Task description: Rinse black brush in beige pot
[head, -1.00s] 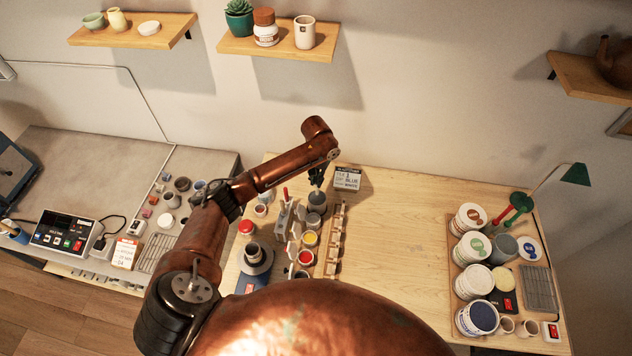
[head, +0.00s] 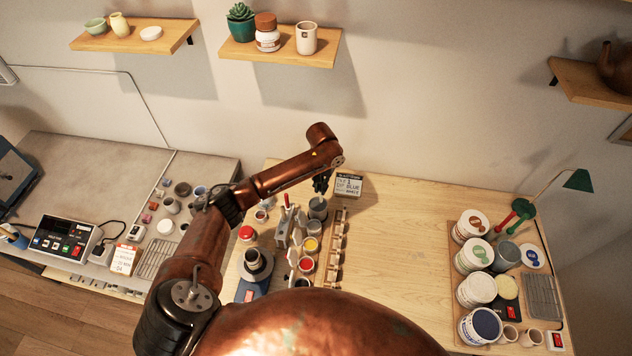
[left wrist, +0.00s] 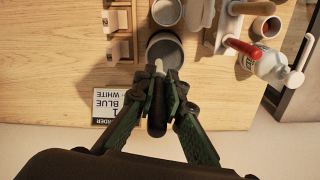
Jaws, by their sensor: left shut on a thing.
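My left gripper (head: 322,184) is at the back of the wooden table, just above a grey-beige round pot (head: 318,207). In the left wrist view my left gripper (left wrist: 160,88) is shut on the black brush (left wrist: 156,118), whose dark handle sits between the fingers. Its pale tip points at the opening of the pot (left wrist: 165,47). The tip overlaps the pot's near rim in this view; I cannot tell whether it is inside or above. The brush is too small to make out in the head view. My right gripper is not in view.
A sign card (head: 348,184) stands right beside the gripper. Small paint jars (head: 306,264), a wooden rack (head: 337,240) and a red-handled tool (head: 286,201) crowd the front side of the pot. The table's middle is clear; several tubs (head: 477,291) stand at right.

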